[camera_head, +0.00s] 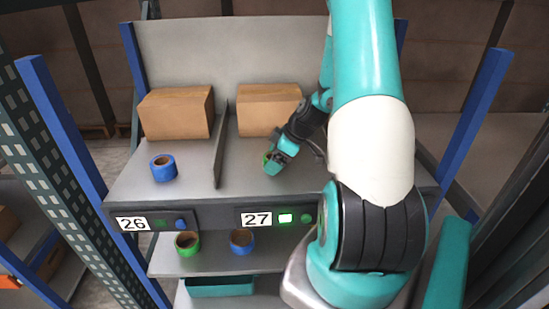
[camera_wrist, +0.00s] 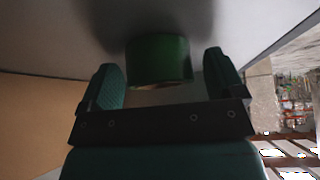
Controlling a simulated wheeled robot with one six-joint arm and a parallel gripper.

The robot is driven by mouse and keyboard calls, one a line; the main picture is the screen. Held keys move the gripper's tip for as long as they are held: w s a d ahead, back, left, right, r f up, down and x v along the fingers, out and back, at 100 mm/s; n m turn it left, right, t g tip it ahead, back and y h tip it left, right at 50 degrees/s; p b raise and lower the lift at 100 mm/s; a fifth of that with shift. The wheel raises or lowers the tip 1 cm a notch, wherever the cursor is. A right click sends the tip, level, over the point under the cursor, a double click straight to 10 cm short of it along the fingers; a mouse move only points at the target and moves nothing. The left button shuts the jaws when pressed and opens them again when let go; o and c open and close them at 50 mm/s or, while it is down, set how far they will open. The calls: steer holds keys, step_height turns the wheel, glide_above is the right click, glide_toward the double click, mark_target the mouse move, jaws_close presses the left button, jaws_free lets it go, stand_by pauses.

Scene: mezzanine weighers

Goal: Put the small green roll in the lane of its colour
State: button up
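A small green roll (camera_head: 266,158) is in the lane marked 27, right of the grey divider, mostly hidden by my gripper in the head view. My gripper (camera_head: 277,163) points down at the shelf there. In the wrist view, the green roll (camera_wrist: 160,60) lies between the two fingertips of my gripper (camera_wrist: 165,82), with a narrow gap visible at the right finger and a very thin one at the left. The fingers look open around it. The roll appears on or close to the shelf surface. The lane 27 label (camera_head: 257,219) has a lit green display and a green button beside it.
Cardboard boxes stand behind in lane 26 (camera_head: 176,112) and lane 27 (camera_head: 268,108). A blue roll (camera_head: 163,168) is in lane 26. Another green roll (camera_head: 187,243) and a blue roll (camera_head: 242,241) are on the lower shelf, above a teal bin (camera_head: 220,287). The divider (camera_head: 220,145) separates the lanes.

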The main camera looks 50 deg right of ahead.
steer(key=shift+r, duration=0.2)
steer(key=v, duration=1.2)
steer(key=w+a+r+n+g+y, duration=0.1)
steer(key=w+a+r+g, duration=0.15)
steer(key=a, duration=0.95)
steer(key=w+a+r+g, duration=0.15)
steer(key=a+r, duration=0.25)
steer(key=a, duration=0.8)
steer(key=s+a+r+g, duration=0.1)
steer(key=s+a, duration=0.5)
steer(key=a, duration=0.3)
steer(key=s+a+r, duration=0.2)
steer(key=s+a, duration=0.5)
steer(key=a, duration=0.2)
steer(key=shift+s+r+g, duration=0.2)
steer(key=shift+g, duration=0.2)
